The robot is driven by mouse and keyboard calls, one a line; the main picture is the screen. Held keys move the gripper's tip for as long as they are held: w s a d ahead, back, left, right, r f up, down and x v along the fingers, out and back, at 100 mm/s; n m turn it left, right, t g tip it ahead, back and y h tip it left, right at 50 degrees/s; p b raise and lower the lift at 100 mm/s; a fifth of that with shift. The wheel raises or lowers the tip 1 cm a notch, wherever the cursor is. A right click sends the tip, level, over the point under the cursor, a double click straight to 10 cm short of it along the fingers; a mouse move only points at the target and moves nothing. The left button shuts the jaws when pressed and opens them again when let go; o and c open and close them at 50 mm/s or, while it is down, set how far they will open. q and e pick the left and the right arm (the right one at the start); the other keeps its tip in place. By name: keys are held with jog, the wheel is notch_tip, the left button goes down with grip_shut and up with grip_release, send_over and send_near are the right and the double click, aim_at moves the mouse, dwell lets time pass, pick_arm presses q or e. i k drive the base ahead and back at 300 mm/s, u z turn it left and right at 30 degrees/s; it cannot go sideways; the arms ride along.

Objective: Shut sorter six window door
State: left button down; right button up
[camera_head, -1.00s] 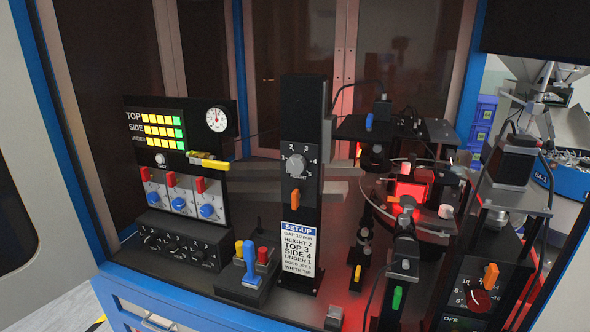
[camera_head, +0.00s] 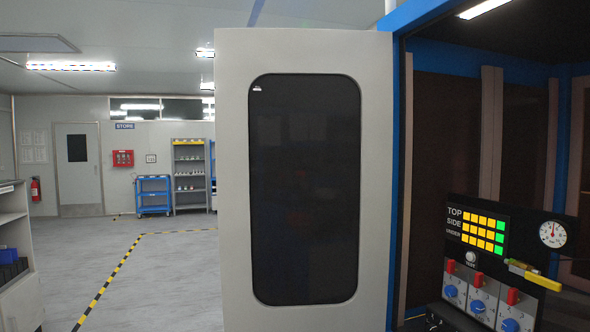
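The window door (camera_head: 377,200) is a light grey panel with a large dark rounded window (camera_head: 304,190). It stands open at the left side of the blue-framed sorter cabinet (camera_head: 396,110), in the middle of the view. A small white mark shows at the window's upper left corner. No handle is visible on the side facing me. The door's lower edge is cut off by the bottom of the picture. Neither of my grippers is in view.
Inside the cabinet, a control panel (camera_head: 513,232) carries lit indicators, a round gauge (camera_head: 553,234), red switches and blue knobs. On the left are a grey shelf unit (camera_head: 14,262) and open floor (camera_head: 165,265) with yellow-black tape. A blue cart (camera_head: 153,196) stands far back.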

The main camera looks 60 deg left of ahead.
aim_at(304, 118)
jog(key=k, duration=0.6)
jog(key=u, duration=2.6)
jog(key=i, duration=4.1)
jog(key=z, duration=4.2)
jog(key=i, duration=1)
jog(key=u, duration=0.05)
